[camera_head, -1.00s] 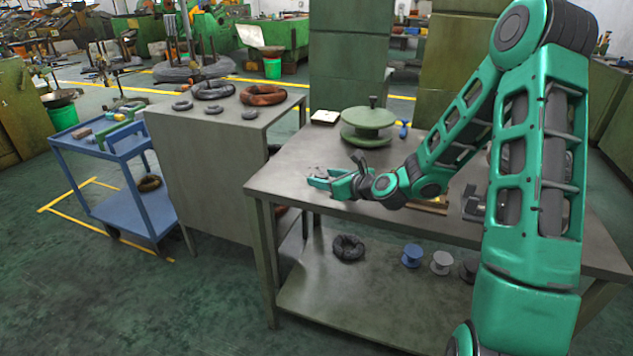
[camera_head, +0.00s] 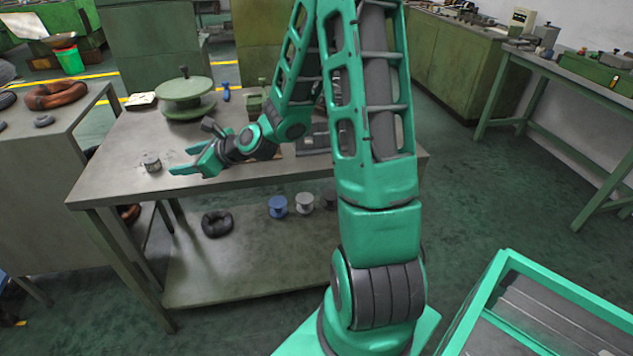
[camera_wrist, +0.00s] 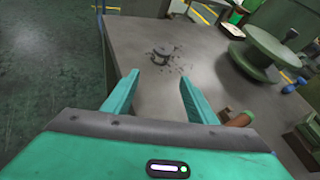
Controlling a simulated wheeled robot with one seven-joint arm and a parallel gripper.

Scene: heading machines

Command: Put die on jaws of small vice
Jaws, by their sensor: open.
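A small grey round piece, which looks like the die (camera_head: 152,162), stands on the workbench near its left end. In the wrist view the die (camera_wrist: 162,57) shows as a dark, patchy shape just beyond the fingertips, roughly centred between them. My gripper (camera_head: 179,161) is open and empty, low over the bench to the right of the die, its fingers pointing at it. The open fingers also show in the wrist view (camera_wrist: 159,78). A dark grey metal device, possibly the small vice (camera_head: 316,139), sits on the bench partly behind my arm; its jaws are not clear.
A green round spool-like stand (camera_head: 185,97) stands behind my gripper, with a small blue object (camera_head: 226,92) beside it. A green device (camera_head: 255,103) is partly hidden by my arm. Spools and a dark coil (camera_head: 216,223) lie on the lower shelf. The bench's front left (camera_head: 110,183) is clear.

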